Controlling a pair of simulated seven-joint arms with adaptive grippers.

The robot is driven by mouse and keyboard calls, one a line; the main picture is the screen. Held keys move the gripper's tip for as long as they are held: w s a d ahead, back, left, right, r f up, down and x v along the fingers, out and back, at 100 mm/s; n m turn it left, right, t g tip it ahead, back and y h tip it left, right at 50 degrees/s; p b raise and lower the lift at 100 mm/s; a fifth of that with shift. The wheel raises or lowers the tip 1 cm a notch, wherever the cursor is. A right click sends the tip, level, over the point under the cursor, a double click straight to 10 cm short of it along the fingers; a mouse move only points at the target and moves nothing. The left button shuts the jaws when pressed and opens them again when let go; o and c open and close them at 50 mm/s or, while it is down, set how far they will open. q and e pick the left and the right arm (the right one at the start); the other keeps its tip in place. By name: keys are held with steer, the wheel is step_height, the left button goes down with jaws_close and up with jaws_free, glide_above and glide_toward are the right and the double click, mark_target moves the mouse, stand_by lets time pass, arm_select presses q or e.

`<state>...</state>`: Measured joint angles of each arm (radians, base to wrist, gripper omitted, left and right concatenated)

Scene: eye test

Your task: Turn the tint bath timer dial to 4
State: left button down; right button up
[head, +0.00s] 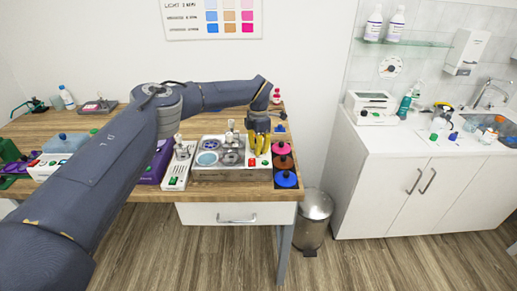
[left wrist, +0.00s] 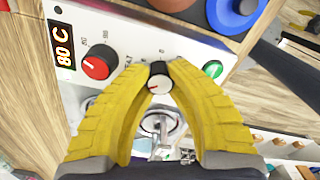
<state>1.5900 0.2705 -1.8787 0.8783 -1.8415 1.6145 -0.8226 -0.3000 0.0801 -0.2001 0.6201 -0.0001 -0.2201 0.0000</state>
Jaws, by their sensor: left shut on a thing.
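The tint bath's control panel (left wrist: 120,40) fills the top of the left wrist view. The timer dial (left wrist: 160,84) is a small knob with a white face, dark rim and a reddish pointer mark toward the picture's lower left. My left gripper (head: 258,150) is over the panel in the head view. In the left wrist view its yellow fingers (left wrist: 160,75) are shut on the dial, one on each side. The scale marks around the dial are mostly hidden or too small to read. My right gripper is not in view.
A red knob (left wrist: 97,62) and an "80 C" display (left wrist: 64,45) lie left of the dial; a green button (left wrist: 213,69) lies close on the right. Pink (head: 281,148), brown (head: 283,163) and blue (head: 286,180) lidded pots stand beside the panel. A bin (head: 314,212) stands on the floor.

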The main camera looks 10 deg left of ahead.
arm_select(q)
steer(key=shift+m, duration=1.1)
steer(key=c, duration=1.1)
jaws_free()
step_height(320, 180, up, 12)
steer(key=shift+f, duration=0.1)
